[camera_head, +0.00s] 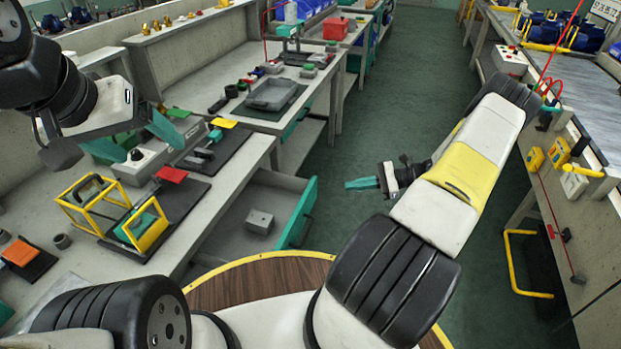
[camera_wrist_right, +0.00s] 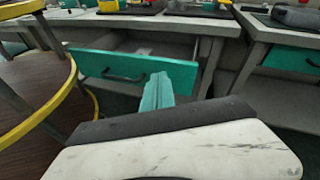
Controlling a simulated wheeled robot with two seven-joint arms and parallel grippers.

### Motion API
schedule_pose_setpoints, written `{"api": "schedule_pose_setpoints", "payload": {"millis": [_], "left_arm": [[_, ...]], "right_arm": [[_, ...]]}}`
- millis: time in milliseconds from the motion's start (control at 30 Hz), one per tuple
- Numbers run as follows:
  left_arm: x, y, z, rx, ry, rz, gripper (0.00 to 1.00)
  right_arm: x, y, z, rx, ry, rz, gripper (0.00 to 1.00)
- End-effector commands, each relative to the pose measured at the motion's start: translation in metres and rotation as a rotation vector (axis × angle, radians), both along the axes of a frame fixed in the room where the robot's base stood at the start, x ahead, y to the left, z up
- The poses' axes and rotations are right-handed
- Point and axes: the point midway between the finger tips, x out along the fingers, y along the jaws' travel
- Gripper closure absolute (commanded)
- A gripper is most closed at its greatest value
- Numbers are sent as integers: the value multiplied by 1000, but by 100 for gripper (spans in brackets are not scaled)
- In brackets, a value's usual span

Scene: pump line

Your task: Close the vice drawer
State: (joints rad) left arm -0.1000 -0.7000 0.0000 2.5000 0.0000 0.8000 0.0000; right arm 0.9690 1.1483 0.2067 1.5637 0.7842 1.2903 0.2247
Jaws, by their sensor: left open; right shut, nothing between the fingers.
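The drawer (camera_head: 298,214) under the left workbench is pulled out, with a teal front, a dark handle and a grey block (camera_head: 260,221) inside. In the right wrist view the drawer front (camera_wrist_right: 95,64) faces me, its handle partly left of my fingers. My right gripper (camera_head: 360,184) is shut and empty in the aisle, to the right of the drawer front and apart from it. Its teal fingers also show in the right wrist view (camera_wrist_right: 157,92). My left gripper (camera_head: 137,141) is open over the left bench, with no object visibly held.
A further bench (camera_head: 270,122) has a grey tray. My round wooden base edge is close to the drawer. The green aisle floor (camera_head: 335,140) is clear.

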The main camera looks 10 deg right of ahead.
Motion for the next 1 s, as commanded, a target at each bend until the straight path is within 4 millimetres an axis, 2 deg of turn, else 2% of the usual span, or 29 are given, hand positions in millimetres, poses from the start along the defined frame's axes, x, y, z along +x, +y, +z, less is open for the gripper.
{"api": "schedule_pose_setpoints", "payload": {"millis": [33,100,200,300,433,567,1000], "left_arm": [[0,0,0,0,0,0,22],[0,0,0,0,0,0,22],[0,0,0,0,0,0,22],[0,0,0,0,0,0,22],[0,0,0,0,0,0,22],[0,0,0,0,0,0,22],[0,0,0,0,0,0,22]], "right_arm": [[-5,-7,-23,70,23,-65,100],[-9,-15,-46,146,43,-141,100],[-15,-23,-72,235,63,-230,100],[-19,-28,-88,293,74,-290,100],[-20,-30,-96,325,77,-324,100],[-14,-20,-97,330,79,-325,100],[34,54,-97,328,79,-321,100]]}}
